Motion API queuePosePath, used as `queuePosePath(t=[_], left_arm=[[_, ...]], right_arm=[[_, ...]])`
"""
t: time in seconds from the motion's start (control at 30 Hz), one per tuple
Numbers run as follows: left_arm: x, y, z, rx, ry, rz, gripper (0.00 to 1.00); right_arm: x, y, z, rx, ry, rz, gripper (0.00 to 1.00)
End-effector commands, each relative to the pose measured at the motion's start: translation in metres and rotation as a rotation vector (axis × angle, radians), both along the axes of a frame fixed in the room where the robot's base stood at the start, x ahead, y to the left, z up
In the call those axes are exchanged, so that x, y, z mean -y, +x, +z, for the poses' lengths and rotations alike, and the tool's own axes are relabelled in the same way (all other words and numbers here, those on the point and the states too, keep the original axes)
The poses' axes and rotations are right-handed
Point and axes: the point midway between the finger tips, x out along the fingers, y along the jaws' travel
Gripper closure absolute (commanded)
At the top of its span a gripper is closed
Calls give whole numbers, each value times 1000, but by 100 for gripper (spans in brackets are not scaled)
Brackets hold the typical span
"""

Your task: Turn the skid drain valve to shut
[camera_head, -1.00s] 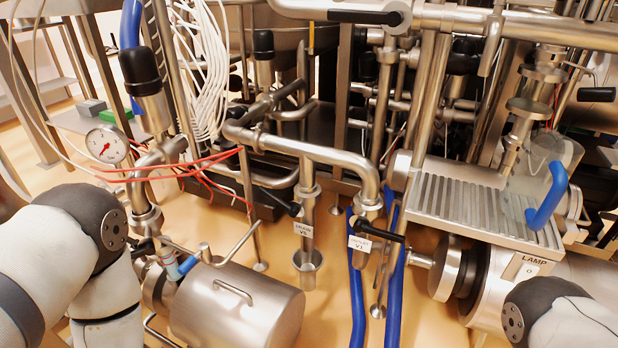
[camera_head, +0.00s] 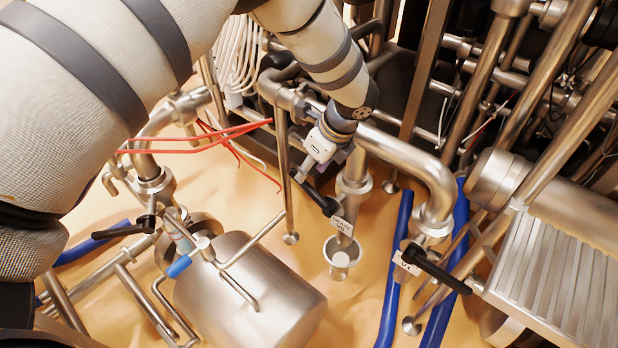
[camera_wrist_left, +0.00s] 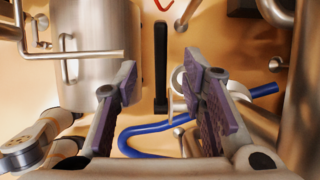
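A valve with a black lever handle (camera_head: 318,196) sits on the short vertical pipe above a small drain cup (camera_head: 342,258). A white tag (camera_head: 342,226) hangs by it; its small print is not readable, so I cannot confirm the valve's name. The lever slants from upper left to lower right. My left gripper (camera_head: 312,160) is over this lever in the head view, partly hidden by its own wrist. In the left wrist view its two purple-padded fingers (camera_wrist_left: 160,88) are spread. A black lever (camera_wrist_left: 160,50) stands between and beyond them, with gaps on both sides. My right gripper is out of view.
A second tagged valve with a black lever (camera_head: 436,270) is to the right, near blue hoses (camera_head: 396,275). A steel tank (camera_head: 250,290) lies at lower left. A thick bent pipe (camera_head: 410,165) runs just right of the gripper. Red cables (camera_head: 200,143) hang left.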

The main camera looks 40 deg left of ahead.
Motion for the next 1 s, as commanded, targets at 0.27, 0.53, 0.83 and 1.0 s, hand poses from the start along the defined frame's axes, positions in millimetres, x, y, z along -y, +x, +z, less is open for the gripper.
queuePosePath(t=[0.27, 0.53, 0.83, 1.0], left_arm=[[-22, 1, -56, -2, -1, 3, 62], [-26, 2, -63, 2, -1, 1, 62], [-26, 2, -63, 1, -2, 2, 100], [-26, 2, -63, 1, -2, 2, 100]], right_arm=[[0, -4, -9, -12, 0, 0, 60], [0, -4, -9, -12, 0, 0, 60], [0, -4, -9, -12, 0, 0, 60], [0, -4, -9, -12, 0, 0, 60]])
